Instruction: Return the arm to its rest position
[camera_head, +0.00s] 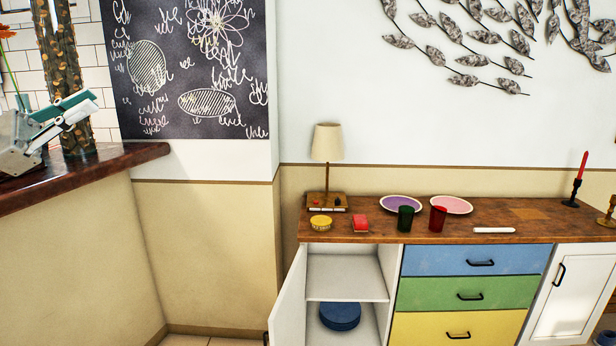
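My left gripper (82,104) comes in at the left edge of the head view, above the dark wooden counter and in front of a brown patterned column. My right gripper is not in view.
A sideboard (345,228) at the right bears a lamp (327,143), plates, cups and small items. Its left door (290,300) stands open, with blue plates (340,315) inside. The dark counter (100,168) is at the left; a chalkboard (180,65) hangs behind.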

